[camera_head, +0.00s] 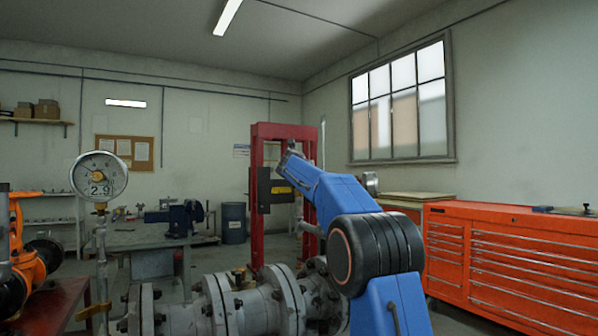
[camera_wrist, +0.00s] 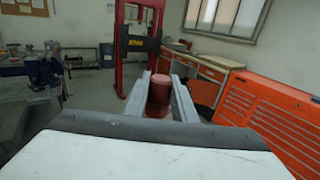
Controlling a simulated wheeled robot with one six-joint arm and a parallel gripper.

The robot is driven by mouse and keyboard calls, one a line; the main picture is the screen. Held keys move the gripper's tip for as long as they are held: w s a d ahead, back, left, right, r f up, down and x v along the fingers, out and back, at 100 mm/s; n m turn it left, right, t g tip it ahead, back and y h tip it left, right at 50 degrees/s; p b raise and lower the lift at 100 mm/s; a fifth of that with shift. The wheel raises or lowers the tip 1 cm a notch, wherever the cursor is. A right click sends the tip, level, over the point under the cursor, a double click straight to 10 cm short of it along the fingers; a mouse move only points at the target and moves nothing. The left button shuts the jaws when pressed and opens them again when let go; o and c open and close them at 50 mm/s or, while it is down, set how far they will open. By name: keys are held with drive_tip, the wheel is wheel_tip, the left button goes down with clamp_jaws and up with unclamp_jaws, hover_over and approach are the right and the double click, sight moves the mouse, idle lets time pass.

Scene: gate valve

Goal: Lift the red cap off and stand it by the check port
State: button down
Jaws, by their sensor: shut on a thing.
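The red cap (camera_wrist: 158,92) shows in the wrist view as a dull red cylinder between the two grey fingers of my gripper (camera_wrist: 163,80). My gripper is shut on it. The cap's lower part and whatever lies under it are partly hidden by the fingers and the pale wrist body. In the head view my blue arm hides the cap and the fingers. I cannot make out the check port for certain in either view.
A flanged grey pipe (camera_head: 262,302) runs across the bottom of the head view. A pressure gauge (camera_head: 98,176) stands on a thin stem at left, near an orange valve (camera_head: 33,256). An orange tool cabinet (camera_head: 500,258) is at right, a red press frame (camera_head: 260,190) behind.

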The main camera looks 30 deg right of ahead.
drive_tip(key=shift+r, duration=0.1)
drive_tip(key=shift+r, duration=4.9)
